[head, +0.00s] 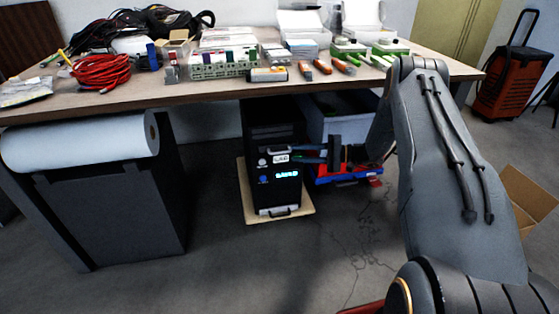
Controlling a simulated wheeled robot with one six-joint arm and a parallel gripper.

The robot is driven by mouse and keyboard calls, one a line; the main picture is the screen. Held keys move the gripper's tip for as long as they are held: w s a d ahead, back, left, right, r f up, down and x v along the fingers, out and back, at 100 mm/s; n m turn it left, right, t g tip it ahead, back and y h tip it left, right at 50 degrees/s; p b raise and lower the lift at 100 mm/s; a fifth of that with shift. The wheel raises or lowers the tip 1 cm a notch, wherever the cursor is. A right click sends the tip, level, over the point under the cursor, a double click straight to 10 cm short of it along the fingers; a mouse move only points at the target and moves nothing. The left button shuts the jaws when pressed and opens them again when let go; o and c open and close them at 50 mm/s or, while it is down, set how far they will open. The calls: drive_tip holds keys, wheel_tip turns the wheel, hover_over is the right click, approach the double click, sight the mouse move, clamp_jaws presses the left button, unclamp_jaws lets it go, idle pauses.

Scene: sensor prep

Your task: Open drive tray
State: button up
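A black computer tower (272,140) stands upright under the table on a thin wooden board (248,208). Its front has a small white label, round buttons at the left (263,180), a lit blue display (287,175) and a pale handle-like bar (277,211) near the bottom. I see no tray sticking out of the front. My gripper (296,155) reaches in from the right, with its fingertips in front of the upper right of the tower. Two dark fingers show with a gap between them and nothing visible held. I cannot tell whether they touch the tower.
The wooden table (215,95) overhangs the tower and holds cables, boxes and tools. A grey bin (335,118) and blue-and-red items (345,175) lie right of the tower. A dark cabinet (110,210) with a white roll (80,145) stands left. Floor in front is clear.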

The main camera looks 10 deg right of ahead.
sight(280, 153)
drive_tip(key=x, duration=0.4)
drive_tip(key=b+x, duration=0.1)
drive_tip(key=x, duration=0.2)
drive_tip(key=shift+w+a+f, duration=0.1)
drive_tip(key=shift+w+a, duration=0.15)
drive_tip(key=shift+w, duration=0.1)
drive_tip(key=shift+c, duration=0.4)
clamp_jaws()
